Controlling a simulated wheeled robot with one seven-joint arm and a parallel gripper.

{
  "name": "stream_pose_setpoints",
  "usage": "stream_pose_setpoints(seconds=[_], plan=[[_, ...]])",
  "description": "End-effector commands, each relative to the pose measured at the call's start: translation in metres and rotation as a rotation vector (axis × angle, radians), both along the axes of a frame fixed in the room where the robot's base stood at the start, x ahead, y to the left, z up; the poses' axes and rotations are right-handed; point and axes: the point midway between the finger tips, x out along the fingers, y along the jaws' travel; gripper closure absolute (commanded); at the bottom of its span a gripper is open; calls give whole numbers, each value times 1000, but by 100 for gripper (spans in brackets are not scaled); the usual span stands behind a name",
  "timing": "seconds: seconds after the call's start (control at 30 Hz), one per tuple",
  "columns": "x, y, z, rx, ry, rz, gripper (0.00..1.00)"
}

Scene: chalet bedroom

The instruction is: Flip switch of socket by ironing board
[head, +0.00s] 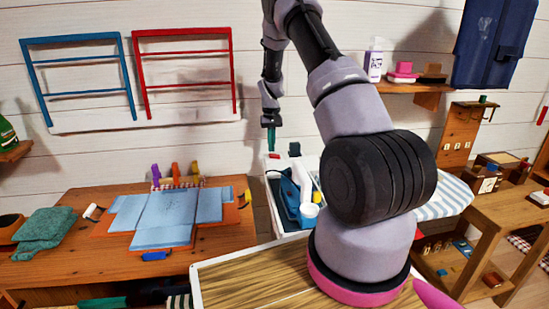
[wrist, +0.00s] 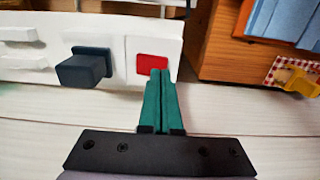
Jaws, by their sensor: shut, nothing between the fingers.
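The red switch (wrist: 152,64) sits on a white socket panel (wrist: 134,76) in the wrist view, beside a dark plug (wrist: 83,68). My gripper (wrist: 160,72) has green fingers pressed together with nothing between them. Its tips overlap the lower right of the red switch in the picture; I cannot tell whether they touch. In the head view my gripper (head: 272,150) points down just above the red switch (head: 274,155). The dark plug shows to its right (head: 294,150). The ironing board (head: 447,198), with a striped cover, is partly hidden behind my arm.
A wooden table (head: 60,271) with folded blue cloth (head: 164,211) is on the left. A wooden workbench (head: 500,215) stands at far right.

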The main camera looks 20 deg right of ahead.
Motion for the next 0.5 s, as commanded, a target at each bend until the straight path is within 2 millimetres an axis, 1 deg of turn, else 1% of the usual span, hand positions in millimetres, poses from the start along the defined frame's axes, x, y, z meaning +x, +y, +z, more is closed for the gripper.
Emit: stream_pose_setpoints(seconds=[0.5], plan=[[0,0,-8,0,0,0,100]])
